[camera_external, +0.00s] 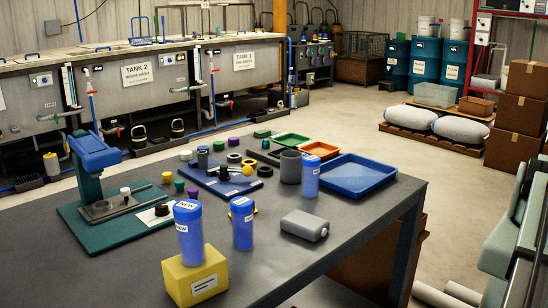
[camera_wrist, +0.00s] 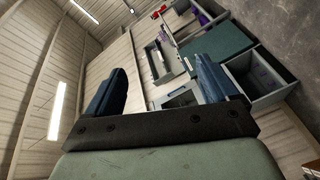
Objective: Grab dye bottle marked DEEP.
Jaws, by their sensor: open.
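Three blue bottles stand upright on the dark table: one (camera_external: 189,238) on a yellow box at the front, one (camera_external: 242,226) just right of it, and one (camera_external: 311,178) farther back beside a blue tray. The front one has a label reading NEW on its top; the second seems to carry a similar label. The third one's label is too small to read. I cannot make out the word DEEP on any bottle. My gripper (camera_wrist: 160,66) shows in the wrist view with its two dark blue fingers wide apart and nothing between them. No bottle shows clearly in that view.
A blue press (camera_external: 92,155) is at the left. Several small coloured caps lie behind. Cartons (camera_external: 512,148) are stacked at the right.

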